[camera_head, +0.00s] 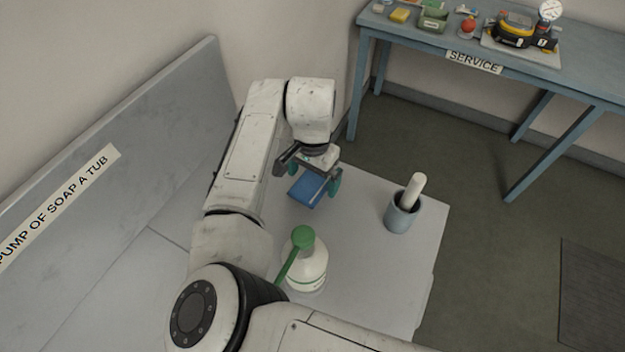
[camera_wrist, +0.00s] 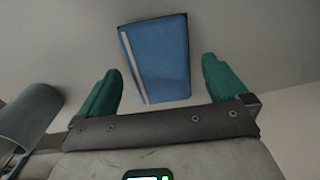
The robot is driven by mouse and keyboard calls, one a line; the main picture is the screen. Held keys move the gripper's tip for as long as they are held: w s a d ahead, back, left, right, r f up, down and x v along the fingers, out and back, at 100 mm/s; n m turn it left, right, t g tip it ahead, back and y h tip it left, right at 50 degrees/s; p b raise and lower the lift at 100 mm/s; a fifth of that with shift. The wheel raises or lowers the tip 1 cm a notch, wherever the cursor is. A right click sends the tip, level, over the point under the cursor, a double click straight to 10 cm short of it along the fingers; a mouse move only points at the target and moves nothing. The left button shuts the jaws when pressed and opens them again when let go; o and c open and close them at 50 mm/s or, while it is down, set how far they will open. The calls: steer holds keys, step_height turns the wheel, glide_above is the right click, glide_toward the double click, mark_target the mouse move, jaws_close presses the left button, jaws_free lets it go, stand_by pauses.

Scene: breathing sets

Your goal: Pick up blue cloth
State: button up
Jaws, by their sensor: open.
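The blue cloth (camera_head: 306,190) is a folded rectangle lying on the light grey table top (camera_head: 352,290). In the wrist view the cloth (camera_wrist: 158,58) lies ahead of the fingertips, slightly tilted, with a pale stripe along its left side. My gripper (camera_head: 312,183) has green fingers and is over the cloth in the head view. In the wrist view my gripper (camera_wrist: 160,82) is open, its two fingers spread to either side of the cloth's near end, with nothing between them gripped. The exact height of the fingers above the cloth is hard to tell.
A white soap bottle with a green pump (camera_head: 305,265) stands near my arm. A blue-grey cup holding a white rod (camera_head: 402,212) stands to the right; it also shows at the wrist view's left (camera_wrist: 30,115). A service bench (camera_head: 440,60) with several items stands behind.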

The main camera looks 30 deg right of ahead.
steer(key=shift+f, duration=0.6)
steer(key=c, duration=1.1)
steer(key=shift+r, duration=0.1)
steer(key=shift+r, duration=0.45)
steer(key=s+r+b, duration=0.3)
steer(key=s+r, duration=0.9)
steer(key=s, duration=0.2)
steer(key=shift+d, duration=0.4)
